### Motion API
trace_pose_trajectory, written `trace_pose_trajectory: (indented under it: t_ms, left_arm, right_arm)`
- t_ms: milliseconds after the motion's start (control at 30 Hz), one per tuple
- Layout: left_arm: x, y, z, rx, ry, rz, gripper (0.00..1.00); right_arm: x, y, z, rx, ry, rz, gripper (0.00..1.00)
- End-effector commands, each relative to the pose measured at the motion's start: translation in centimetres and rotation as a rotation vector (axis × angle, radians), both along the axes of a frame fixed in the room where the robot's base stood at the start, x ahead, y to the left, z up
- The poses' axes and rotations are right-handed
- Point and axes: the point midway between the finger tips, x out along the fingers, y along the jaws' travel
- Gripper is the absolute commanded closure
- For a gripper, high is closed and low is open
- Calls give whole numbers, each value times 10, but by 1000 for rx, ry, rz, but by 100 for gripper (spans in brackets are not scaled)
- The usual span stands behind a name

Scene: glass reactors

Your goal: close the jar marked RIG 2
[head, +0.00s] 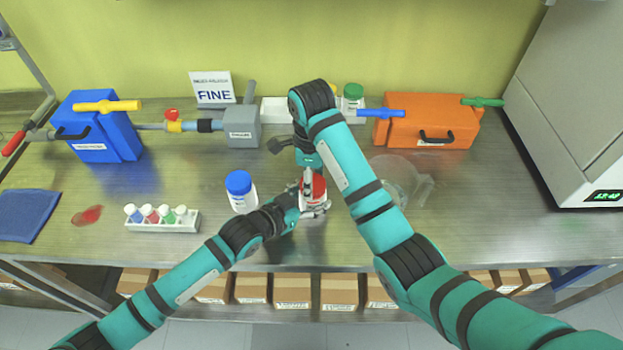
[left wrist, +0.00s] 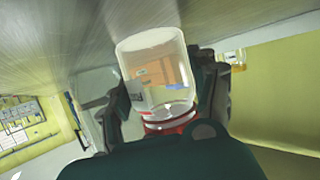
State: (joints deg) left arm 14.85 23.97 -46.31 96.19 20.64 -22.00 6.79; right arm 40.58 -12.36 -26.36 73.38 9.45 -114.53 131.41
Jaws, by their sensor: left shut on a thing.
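A jar with a red top (head: 313,188) stands near the front middle of the table. My left gripper (head: 303,208) is shut on it from the left. In the left wrist view the pale see-through jar body (left wrist: 158,75) sits between my fingers, with red (left wrist: 170,124) at the end away from the table. My right gripper (head: 309,178) points down at the top of this jar, partly hidden by its own arm; its jaws are too small to read. A white jar with a blue lid (head: 239,190) stands to the left. No RIG 2 mark is readable.
A vial rack (head: 163,222) and a red stain (head: 88,215) are to the left. A blue box (head: 103,130), grey block (head: 241,127), green-lidded jar (head: 352,98) and orange box (head: 430,127) stand behind. A clear glass vessel (head: 402,178) is at right.

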Motion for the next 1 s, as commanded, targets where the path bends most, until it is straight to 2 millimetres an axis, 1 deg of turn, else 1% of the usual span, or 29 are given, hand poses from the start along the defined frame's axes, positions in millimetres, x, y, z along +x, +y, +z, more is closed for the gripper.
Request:
trace_pose_trajectory:
  t_ms: [33,133,433,467,600,800,833,867,967,1000]
  left_arm:
    - [-1,-1,0,0,1,-2,100]
    - [-1,-1,-1,0,1,-2,100]
    - [-1,-1,-1,1,1,-2,100]
    - [-1,-1,-1,1,1,-2,100]
    - [-1,-1,-1,0,1,-2,100]
    - [-1,0,-1,0,1,-1,100]
    - [-1,0,0,0,1,-1,100]
    - [0,0,0,0,1,-1,100]
    - [0,0,0,0,1,-1,100]
    - [0,0,0,0,1,-1,100]
  right_arm:
    - [0,3,1,8,1,-78,59]
    - [0,1,1,2,0,-176,59]
    - [1,0,1,0,-2,-194,59]
    - [1,0,1,0,-2,-194,42]
    - [1,0,1,0,-2,-193,24]
    - [1,0,0,-1,-2,-192,23]
    - [1,0,0,-1,-2,-192,26]
    - [1,0,0,-1,-2,-189,26]
    - [3,0,2,0,-7,-142,26]
    - [4,0,4,2,-12,-100,26]
